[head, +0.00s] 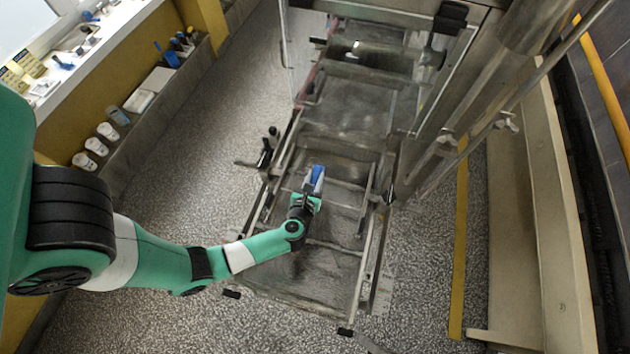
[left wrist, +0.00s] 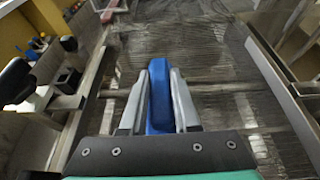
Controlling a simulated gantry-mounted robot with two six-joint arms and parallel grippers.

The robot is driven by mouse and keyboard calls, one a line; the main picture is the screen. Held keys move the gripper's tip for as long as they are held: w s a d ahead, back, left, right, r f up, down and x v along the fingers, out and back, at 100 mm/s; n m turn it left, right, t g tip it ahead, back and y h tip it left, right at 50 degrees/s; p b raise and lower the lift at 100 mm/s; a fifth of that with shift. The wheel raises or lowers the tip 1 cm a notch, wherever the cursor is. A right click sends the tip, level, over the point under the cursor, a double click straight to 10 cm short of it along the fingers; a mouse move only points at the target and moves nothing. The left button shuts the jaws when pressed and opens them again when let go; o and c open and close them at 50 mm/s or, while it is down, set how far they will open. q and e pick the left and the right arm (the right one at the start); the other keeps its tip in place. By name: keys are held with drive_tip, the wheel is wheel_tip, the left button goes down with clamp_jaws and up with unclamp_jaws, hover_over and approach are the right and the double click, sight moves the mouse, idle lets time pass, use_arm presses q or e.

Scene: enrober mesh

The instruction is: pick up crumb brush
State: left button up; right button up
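The crumb brush (head: 318,174) shows as a blue piece at the tip of my left gripper (head: 314,180), over the enrober's mesh frame. In the left wrist view the blue brush (left wrist: 159,95) lies lengthwise between the two grey fingers of my left gripper (left wrist: 159,100). The fingers sit close against both of its sides, and the gripper looks shut on it. The brush's underside and any bristles are hidden. My right gripper is in neither view.
The enrober's metal frame and mesh bed (head: 345,105) run away from me, with crossbars and side rails. A dark lever or knob (head: 265,155) stands at its left side. A shelf (head: 140,105) with white cups, a bottle and blue tools lines the left wall. Speckled floor lies clear between them.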

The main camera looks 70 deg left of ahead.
use_arm(q)
clamp_jaws()
drive_tip(key=shift+r+p, duration=0.3)
drive_tip(key=shift+r, duration=0.3)
drive_tip(key=s+a+r+p, duration=0.5)
drive_tip(key=a+r+p, duration=0.3)
drive_tip(key=a+r, duration=0.3)
drive_tip(key=shift+a+r, duration=0.4)
drive_tip(key=shift+a, duration=0.65)
